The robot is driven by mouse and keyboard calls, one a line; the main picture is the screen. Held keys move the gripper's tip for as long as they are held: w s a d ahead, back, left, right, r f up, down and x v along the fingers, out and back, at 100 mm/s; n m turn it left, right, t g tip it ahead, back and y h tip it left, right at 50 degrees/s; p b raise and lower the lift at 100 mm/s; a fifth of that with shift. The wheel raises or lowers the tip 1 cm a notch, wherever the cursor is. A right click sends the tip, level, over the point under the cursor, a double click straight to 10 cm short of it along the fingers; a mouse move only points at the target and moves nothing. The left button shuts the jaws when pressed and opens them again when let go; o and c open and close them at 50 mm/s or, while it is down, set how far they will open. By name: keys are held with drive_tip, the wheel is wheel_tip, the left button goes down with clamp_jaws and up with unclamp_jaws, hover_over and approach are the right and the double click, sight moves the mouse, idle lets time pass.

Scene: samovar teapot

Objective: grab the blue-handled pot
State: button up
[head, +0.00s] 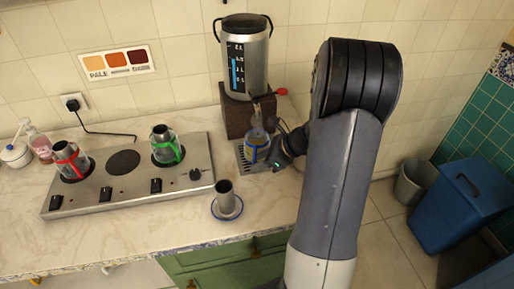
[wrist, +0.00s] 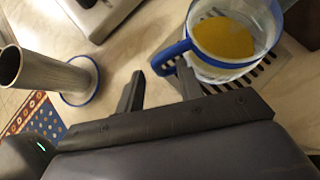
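The blue-handled pot (head: 256,147) is a glass pot with a blue band. It stands upright on the slotted grate below the tap of the samovar (head: 247,62). In the wrist view the pot (wrist: 232,40) holds yellow liquid, and its blue handle (wrist: 170,58) points toward my gripper. My gripper (head: 274,152) is at the pot's right in the head view. In the wrist view my gripper's fingers (wrist: 160,88) are apart with nothing between them. The handle lies just beyond the fingertips. The pot's far edge is cut off in the wrist view.
Bare counter lies between stove and saucer.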

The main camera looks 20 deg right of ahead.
drive_tip(key=shift+w+a+f, duration=0.1)
drive_tip(key=shift+f, duration=0.05)
drive_tip(key=shift+c, duration=0.5)
clamp_jaws()
